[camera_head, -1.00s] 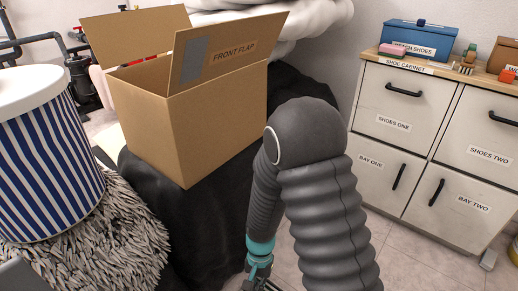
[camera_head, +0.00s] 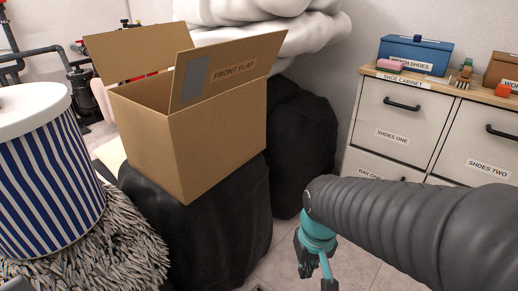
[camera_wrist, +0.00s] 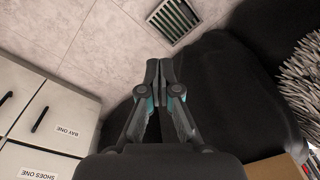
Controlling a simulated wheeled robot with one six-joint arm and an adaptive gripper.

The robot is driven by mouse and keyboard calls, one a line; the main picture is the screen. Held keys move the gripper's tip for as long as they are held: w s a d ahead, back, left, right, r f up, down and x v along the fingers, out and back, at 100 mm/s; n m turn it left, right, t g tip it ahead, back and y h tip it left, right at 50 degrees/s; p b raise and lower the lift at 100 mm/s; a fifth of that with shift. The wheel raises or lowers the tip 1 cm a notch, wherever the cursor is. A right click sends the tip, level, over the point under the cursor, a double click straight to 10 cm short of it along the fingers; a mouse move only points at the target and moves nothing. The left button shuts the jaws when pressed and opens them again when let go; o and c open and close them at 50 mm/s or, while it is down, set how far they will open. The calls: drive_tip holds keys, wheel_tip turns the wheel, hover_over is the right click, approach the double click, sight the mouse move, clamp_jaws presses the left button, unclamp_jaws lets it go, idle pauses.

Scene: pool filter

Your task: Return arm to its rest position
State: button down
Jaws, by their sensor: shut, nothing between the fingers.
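My gripper (camera_head: 318,268) hangs at the end of my grey ribbed arm, low at the lower middle right of the head view. It is in the gap between the black bags and the shoe cabinet. In the wrist view my gripper (camera_wrist: 160,66) has its two dark fingers together, with nothing between them. Beyond the fingertips are bare floor tiles and a black bag. The arm reaches in from the right edge of the head view and covers part of the cabinet's lower doors.
An open cardboard box (camera_head: 218,135) stands on a black bag (camera_head: 215,235). A striped drum (camera_head: 45,180) stands at left by a shaggy grey rug (camera_head: 110,250). The shoe cabinet (camera_head: 400,117) is at right. A floor grate (camera_wrist: 172,20) shows in the wrist view.

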drive_tip(key=s+d+r+t, duration=0.2)
drive_tip(key=r, duration=0.4)
drive_tip(key=s+d+r+m+t, duration=0.1)
drive_tip(key=s+d+r+t, duration=0.1)
drive_tip(key=r, duration=0.3)
drive_tip(key=shift+s+d+r+m+t+p, duration=0.25)
drive_tip(key=shift+d+r+t+p, duration=0.2)
drive_tip(key=shift+d, duration=0.35)
drive_tip(key=shift+f, duration=0.1)
